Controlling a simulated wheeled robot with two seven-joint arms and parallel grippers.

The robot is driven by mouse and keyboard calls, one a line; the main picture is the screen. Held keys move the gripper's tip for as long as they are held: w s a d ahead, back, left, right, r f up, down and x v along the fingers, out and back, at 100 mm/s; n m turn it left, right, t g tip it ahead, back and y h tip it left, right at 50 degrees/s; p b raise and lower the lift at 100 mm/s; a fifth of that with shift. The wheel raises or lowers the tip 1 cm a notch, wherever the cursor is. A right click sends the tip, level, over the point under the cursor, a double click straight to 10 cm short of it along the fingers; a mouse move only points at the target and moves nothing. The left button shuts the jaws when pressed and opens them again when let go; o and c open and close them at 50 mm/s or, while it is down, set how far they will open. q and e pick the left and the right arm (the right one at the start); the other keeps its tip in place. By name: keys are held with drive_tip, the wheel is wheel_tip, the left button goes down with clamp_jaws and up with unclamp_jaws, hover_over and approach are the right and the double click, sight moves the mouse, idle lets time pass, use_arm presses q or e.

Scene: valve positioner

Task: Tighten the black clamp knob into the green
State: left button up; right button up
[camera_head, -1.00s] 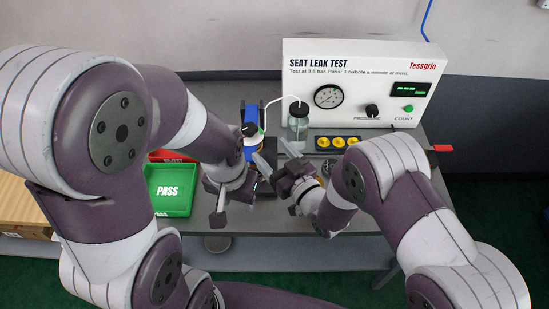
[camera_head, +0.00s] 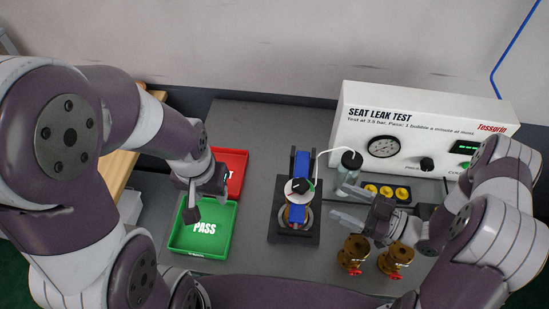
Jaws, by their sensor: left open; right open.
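The black clamp knob (camera_head: 299,185) sits on a round white dial (camera_head: 289,194) on top of the blue clamp fixture (camera_head: 302,163), at the middle of the bench. Coloured marks on the dial are too small to read, so I cannot tell whether the knob points into the green. My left gripper (camera_head: 205,207) is open over the green PASS tray, left of and apart from the fixture. My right gripper (camera_head: 338,202) is open to the right of the fixture, its fingers pointing left towards it, apart from the knob.
The green PASS tray (camera_head: 186,243) and a red tray (camera_head: 236,160) lie left. A bottle (camera_head: 348,167) with a white hose, a yellow-capped block (camera_head: 386,192) and the leak tester (camera_head: 400,115) stand right. Two brass valves with red handles (camera_head: 354,253) (camera_head: 395,259) are below my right gripper.

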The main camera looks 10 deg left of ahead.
sight(300, 183)
drive_tip(key=p+x, duration=0.1)
drive_tip(key=x, duration=0.2)
drive_tip(key=p+x, duration=0.1)
drive_tip(key=x, duration=0.3)
drive_tip(key=p+x, duration=0.2)
drive_tip(key=x, duration=0.1)
drive_tip(key=shift+s+a+r, duration=0.15)
drive_tip(key=shift+a+r, duration=0.1)
drive_tip(key=shift+a, duration=0.2)
drive_tip(key=shift+a+f, duration=0.1)
drive_tip(key=shift+a, duration=0.55)
drive_tip(key=shift+w, duration=0.2)
drive_tip(key=c, duration=1)
drive_tip(key=shift+w+m+t+h, duration=0.15)
drive_tip(key=shift+m+t+h, duration=0.25)
drive_tip(key=shift+m+t, duration=0.5)
drive_tip(key=shift+c, duration=0.3)
